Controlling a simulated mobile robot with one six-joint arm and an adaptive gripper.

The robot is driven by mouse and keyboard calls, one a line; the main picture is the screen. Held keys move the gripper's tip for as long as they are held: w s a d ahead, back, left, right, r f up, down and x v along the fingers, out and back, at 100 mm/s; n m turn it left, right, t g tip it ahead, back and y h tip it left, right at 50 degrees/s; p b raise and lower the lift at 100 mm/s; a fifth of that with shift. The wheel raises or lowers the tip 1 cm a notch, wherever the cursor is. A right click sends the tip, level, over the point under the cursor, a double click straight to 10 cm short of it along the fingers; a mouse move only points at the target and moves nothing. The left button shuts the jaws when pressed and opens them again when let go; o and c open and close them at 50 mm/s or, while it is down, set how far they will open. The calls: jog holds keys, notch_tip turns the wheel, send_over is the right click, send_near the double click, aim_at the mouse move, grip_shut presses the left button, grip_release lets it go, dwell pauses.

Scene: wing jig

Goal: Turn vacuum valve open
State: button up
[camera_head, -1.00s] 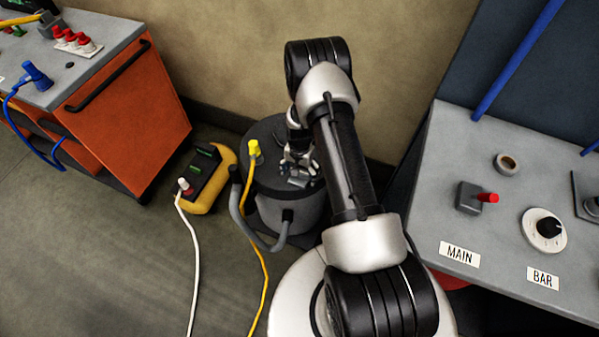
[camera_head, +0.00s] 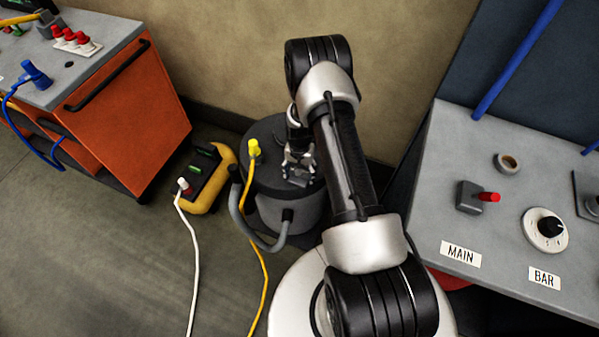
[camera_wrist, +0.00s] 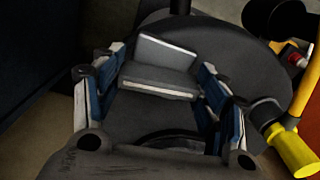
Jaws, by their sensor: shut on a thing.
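A dark round vacuum (camera_head: 266,210) stands on the floor by the back wall, with a grey hose at its side. My gripper (camera_head: 299,178) points down over its lid. In the wrist view my gripper (camera_wrist: 162,92) has its blue-padded fingers on both sides of a grey block (camera_wrist: 158,82) with a raised plate, and is shut on it. The block sits over the dark lid (camera_wrist: 235,65); I cannot tell whether it is the valve's handle. On the right panel is a grey valve (camera_head: 470,197) with a red tip, near the label MAIN (camera_head: 460,254).
A yellow plug (camera_head: 253,148) and cable stand at the lid's left edge. A yellow-black power strip (camera_head: 206,178) lies left of the vacuum. An orange cabinet (camera_head: 140,120) is at left, the grey panel bench (camera_head: 450,140) at right. A dial (camera_head: 548,228) stands above BAR.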

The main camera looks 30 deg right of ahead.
jog(key=n+b, duration=0.1)
jog(key=n, duration=0.2)
jog(key=n+b, duration=0.1)
jog(key=n, duration=0.4)
jog(key=shift+d, duration=0.1)
jog(key=n+b, duration=0.1)
jog(key=n, duration=0.3)
jog(key=shift+d, duration=0.1)
jog(key=shift+n+b, duration=0.4)
jog(key=shift+n, duration=1.8)
jog(key=o, duration=1)
jog(key=shift+o, duration=0.2)
notch_tip(320, 180, up, 12)
